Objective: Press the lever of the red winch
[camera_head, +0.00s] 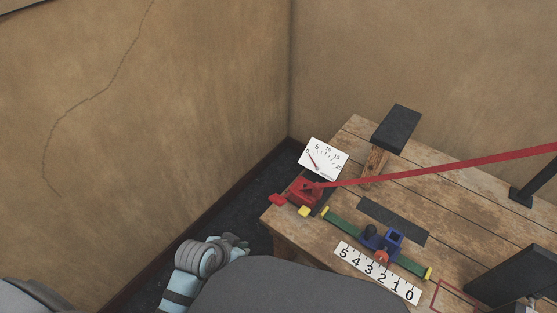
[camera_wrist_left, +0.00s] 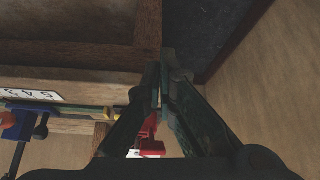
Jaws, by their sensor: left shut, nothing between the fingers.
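The red winch (camera_head: 304,191) sits at the table's left corner, with a red strap (camera_head: 440,169) running from it up to the right. A small red lever-like piece (camera_head: 278,200) sticks out past the table edge on its left. My left gripper (camera_head: 242,243) is shut and empty, left of and apart from the table corner. In the left wrist view, my closed fingers (camera_wrist_left: 161,78) partly cover red winch parts (camera_wrist_left: 148,130). My right gripper is not in view.
A dial card (camera_head: 323,158) stands behind the winch. A blue slider (camera_head: 391,240) sits on a green rail beside a number strip (camera_head: 377,272). Black-topped posts (camera_head: 396,129) stand on the wooden table (camera_head: 450,215). Walls close in at the left and back.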

